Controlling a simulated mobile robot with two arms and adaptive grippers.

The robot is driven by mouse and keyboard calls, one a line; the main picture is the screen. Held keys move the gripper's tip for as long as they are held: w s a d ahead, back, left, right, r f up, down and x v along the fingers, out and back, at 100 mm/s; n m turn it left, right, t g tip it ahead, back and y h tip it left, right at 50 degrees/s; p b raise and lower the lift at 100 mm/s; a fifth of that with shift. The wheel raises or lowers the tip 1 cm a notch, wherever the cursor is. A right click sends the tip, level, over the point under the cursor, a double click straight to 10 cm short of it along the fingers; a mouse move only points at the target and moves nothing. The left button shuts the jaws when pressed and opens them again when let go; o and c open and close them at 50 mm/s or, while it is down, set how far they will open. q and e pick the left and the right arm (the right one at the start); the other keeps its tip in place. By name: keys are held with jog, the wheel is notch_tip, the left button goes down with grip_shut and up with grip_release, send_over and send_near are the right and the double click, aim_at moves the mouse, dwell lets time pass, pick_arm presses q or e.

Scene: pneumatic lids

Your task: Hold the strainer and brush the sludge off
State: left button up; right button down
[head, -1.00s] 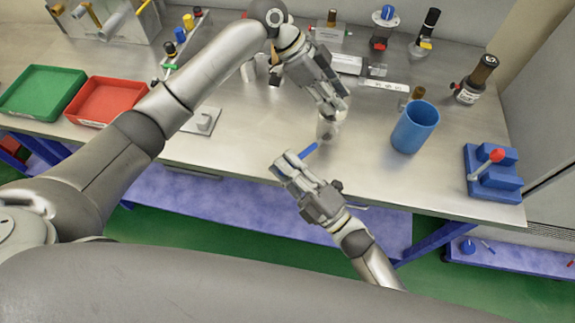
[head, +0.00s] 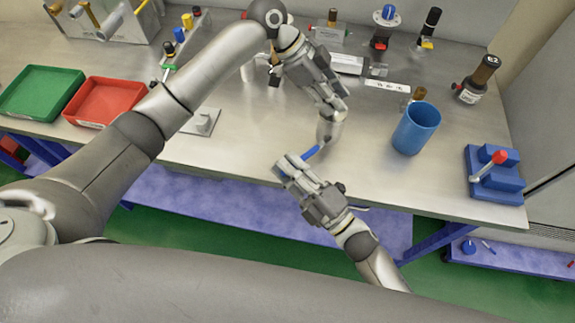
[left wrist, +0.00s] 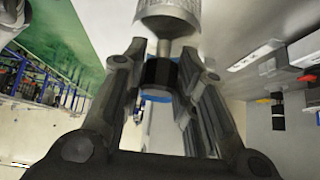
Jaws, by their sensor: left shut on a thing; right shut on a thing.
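My right gripper (head: 288,166) is lower, near the bench's front edge, and is shut on the brush, whose blue handle (head: 312,154) points up toward the strainer's lower end. The bristles are not clear; I cannot tell whether they touch. No sludge is distinguishable.
A blue cup (head: 416,130) stands right of the strainer. A blue fixture with a red-knobbed lever (head: 495,178) sits at the right edge. Red (head: 106,102) and green (head: 42,92) trays lie left. Bottles and valve parts stand behind.

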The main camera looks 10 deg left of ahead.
jog(key=shift+w+d+r, duration=0.1)
jog(key=shift+w+r, duration=0.2)
jog(key=shift+r, duration=0.55)
jog(key=shift+r, duration=0.1)
jog(key=shift+d+r, duration=0.1)
jog(key=shift+r, duration=0.4)
jog(key=shift+f, duration=0.15)
jog(key=shift+s+f, duration=0.15)
jog(key=shift+f, duration=0.9)
jog(key=shift+f, duration=0.25)
